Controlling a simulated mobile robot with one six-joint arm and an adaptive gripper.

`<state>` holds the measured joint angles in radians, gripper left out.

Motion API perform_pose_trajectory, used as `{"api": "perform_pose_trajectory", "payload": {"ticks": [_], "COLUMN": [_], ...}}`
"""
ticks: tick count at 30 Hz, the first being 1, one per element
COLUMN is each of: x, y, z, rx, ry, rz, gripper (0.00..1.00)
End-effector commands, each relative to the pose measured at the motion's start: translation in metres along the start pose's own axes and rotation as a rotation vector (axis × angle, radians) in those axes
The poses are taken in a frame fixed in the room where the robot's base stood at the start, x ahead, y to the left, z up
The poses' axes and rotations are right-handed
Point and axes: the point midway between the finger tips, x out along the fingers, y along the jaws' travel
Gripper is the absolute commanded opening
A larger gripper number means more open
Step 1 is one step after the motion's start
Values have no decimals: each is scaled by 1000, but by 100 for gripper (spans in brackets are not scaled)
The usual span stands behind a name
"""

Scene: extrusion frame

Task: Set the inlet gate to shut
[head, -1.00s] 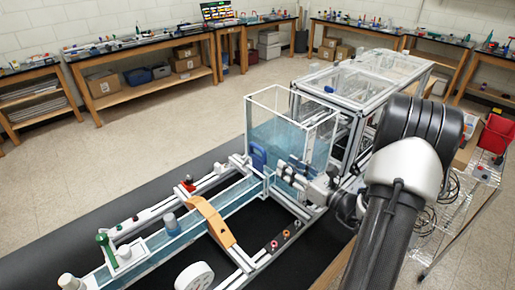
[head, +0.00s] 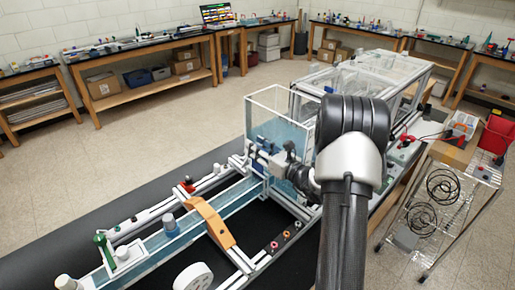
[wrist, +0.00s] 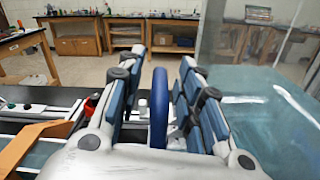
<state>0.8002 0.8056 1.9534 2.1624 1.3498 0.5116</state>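The inlet gate shows as an upright rounded blue handle (wrist: 159,108) in the wrist view, standing between the fingers of my gripper (wrist: 163,68). The fingers are spread, with a visible gap on each side of the handle. In the head view my gripper (head: 256,157) is at the near wall of the clear water tank (head: 282,104), where the channel (head: 237,193) meets it. There my gripper mostly hides the gate. I cannot tell how far the gate is raised.
An orange arched piece (head: 209,221) spans the channel. A white wheel (head: 193,277) and small knobs (head: 286,235) lie nearer. A wire cart (head: 440,205) with coiled cables stands at the right. The tank's glass wall is close on the right in the wrist view.

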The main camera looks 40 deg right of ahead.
Motion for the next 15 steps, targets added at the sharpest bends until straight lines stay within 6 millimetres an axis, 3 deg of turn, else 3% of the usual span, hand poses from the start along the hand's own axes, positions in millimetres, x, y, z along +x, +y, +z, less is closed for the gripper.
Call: {"api": "perform_pose_trajectory", "payload": {"ticks": [3,15], "x": [0,0], "y": [0,0], "z": [0,0], "rx": [0,0], "ry": [0,0], "rz": [0,1], "gripper": [33,6]}}
